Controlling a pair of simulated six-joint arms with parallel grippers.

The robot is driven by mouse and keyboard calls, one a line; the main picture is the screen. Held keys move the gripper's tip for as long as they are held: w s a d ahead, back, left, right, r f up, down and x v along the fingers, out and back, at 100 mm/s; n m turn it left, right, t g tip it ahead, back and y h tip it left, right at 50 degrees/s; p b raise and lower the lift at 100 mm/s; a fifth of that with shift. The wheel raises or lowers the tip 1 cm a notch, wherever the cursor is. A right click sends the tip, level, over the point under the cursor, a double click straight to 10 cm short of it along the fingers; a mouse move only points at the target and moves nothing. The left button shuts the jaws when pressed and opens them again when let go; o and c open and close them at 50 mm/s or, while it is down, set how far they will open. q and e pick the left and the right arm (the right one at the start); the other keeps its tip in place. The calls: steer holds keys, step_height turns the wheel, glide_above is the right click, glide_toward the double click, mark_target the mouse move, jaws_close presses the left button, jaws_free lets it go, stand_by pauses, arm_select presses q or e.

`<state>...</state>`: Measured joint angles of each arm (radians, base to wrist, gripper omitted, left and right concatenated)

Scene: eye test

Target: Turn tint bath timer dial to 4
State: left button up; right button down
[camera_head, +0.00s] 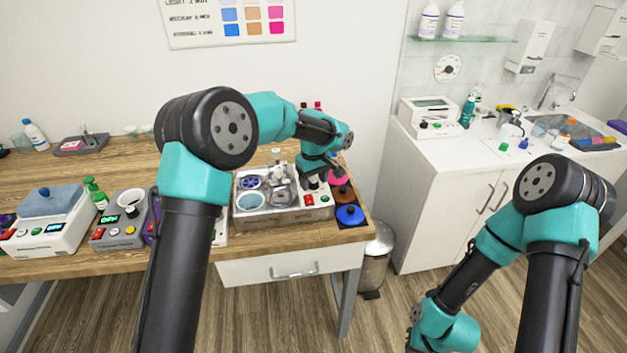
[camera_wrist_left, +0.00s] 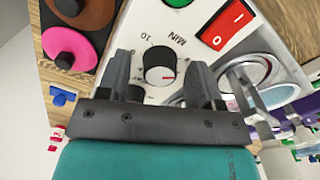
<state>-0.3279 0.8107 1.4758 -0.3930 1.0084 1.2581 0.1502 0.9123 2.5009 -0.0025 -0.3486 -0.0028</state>
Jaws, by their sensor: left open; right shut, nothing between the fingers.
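In the head view the tint bath (camera_head: 285,214) stands at the table's right end, and my left gripper (camera_head: 316,181) hides the dial. My right gripper is out of view.
A red rocker switch (camera_wrist_left: 226,24) sits close to the dial. Round pots with pink (camera_wrist_left: 68,46) and blue (camera_head: 350,215) lids stand beside the bath. White and grey machines (camera_head: 45,225) fill the left of the table. A white counter (camera_head: 455,150) stands right.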

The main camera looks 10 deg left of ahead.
arm_select(q)
steer(key=shift+f, duration=0.1)
steer(key=shift+c, duration=0.4)
steer(key=c, duration=0.9)
steer(key=shift+o, duration=0.2)
steer(key=shift+m, duration=0.4)
steer(key=m, duration=0.8)
steer(key=shift+m, duration=0.4)
steer(key=m, duration=0.4)
steer(key=shift+m, duration=0.3)
steer(key=m, duration=0.4)
